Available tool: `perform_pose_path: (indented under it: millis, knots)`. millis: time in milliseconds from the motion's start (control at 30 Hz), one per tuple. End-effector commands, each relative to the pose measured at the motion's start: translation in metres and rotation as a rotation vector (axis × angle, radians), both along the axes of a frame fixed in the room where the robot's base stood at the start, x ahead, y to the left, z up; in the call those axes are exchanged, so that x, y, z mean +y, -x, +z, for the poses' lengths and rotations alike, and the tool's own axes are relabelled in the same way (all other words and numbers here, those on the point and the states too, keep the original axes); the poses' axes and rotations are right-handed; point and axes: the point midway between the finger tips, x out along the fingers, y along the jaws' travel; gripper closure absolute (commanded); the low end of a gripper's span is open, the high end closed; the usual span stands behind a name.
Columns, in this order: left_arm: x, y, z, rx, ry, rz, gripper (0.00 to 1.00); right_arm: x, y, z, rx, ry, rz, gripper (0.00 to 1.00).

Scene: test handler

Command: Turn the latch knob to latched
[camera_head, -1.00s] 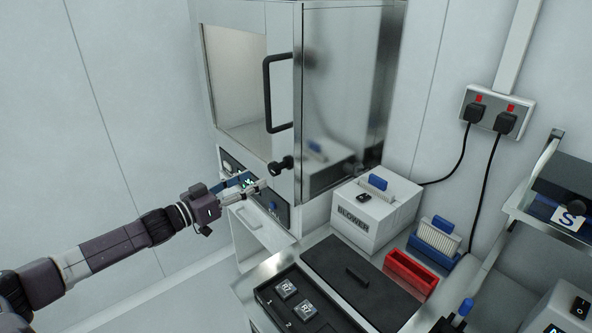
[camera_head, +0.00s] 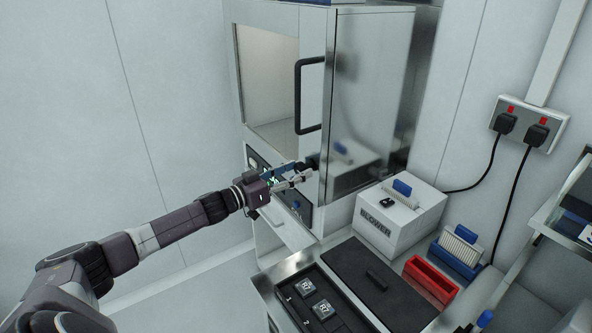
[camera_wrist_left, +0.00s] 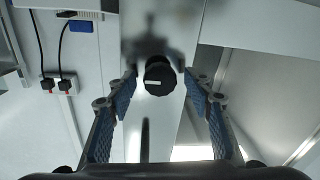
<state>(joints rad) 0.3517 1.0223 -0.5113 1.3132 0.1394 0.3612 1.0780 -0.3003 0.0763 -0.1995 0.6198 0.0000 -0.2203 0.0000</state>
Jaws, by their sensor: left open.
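The latch knob (camera_wrist_left: 160,76) is a black round knob on the edge of the handler's metal door, centred in the upper middle of the left wrist view. A white line on its face points to the left in that view. In the head view the knob (camera_head: 313,161) is small and dark, just beyond the fingertips. My left gripper (camera_head: 303,172) is open in front of it. In the left wrist view, its two blue-padded fingers (camera_wrist_left: 160,88) stand on either side of the knob, with gaps on both sides. My right gripper is not in view.
The black door handle (camera_head: 299,95) is above the knob. The handler's control panel (camera_head: 296,203) lies below the gripper. A white blower box (camera_head: 374,232), a red bin (camera_head: 430,279) and a black tray (camera_head: 298,312) are to the right and front. Free room lies left of the handler.

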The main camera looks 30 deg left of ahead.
Motion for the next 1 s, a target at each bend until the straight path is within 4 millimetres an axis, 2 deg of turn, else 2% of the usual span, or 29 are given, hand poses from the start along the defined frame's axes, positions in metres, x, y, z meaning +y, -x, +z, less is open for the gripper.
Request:
perform_pose_path:
  millis: [367,733,1000]
  knots:
    - [-0.0011,-0.003,-0.0004,0.001,-0.001,0.0,0.53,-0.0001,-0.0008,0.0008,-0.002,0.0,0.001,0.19]
    - [-0.0009,-0.003,-0.0002,0.001,-0.001,0.0,0.94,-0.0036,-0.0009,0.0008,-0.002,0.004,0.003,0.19]
    - [-0.0008,-0.0029,-0.0006,-0.01,-0.027,0.0,0.95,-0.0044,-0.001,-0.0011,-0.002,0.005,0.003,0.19]
